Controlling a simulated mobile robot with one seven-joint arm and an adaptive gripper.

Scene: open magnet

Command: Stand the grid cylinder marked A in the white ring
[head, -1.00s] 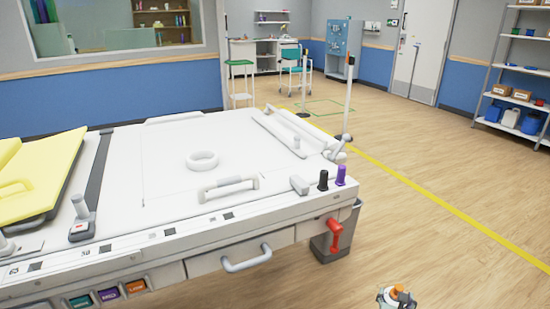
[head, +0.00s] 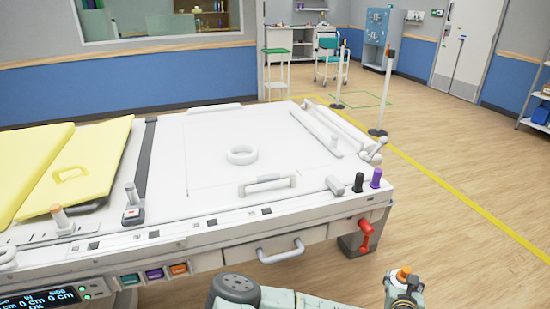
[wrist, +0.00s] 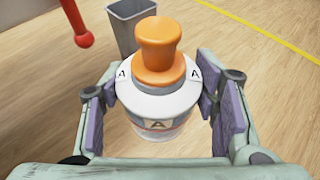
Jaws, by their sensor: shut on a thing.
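The cylinder marked A (wrist: 158,108) fills the middle of the wrist view, upright, with a white top, an orange knob and several "A" labels. My gripper (wrist: 160,112) is shut on it, with purple pads at its left and right sides. In the head view my gripper (head: 405,285) shows at the lower right, over the floor in front of the table, with the cylinder's orange knob (head: 403,274) above it. The white ring (head: 241,155) lies flat and empty on the white table top (head: 205,170), well to the left of and behind my gripper.
A white handle (head: 267,184) stands on the table just in front of the ring. Black (head: 358,182) and purple (head: 376,177) knobs stand at the right front corner. A red lever (head: 366,236) and a grey bin (wrist: 131,24) are by the table's side. Yellow pads (head: 95,165) lie left.

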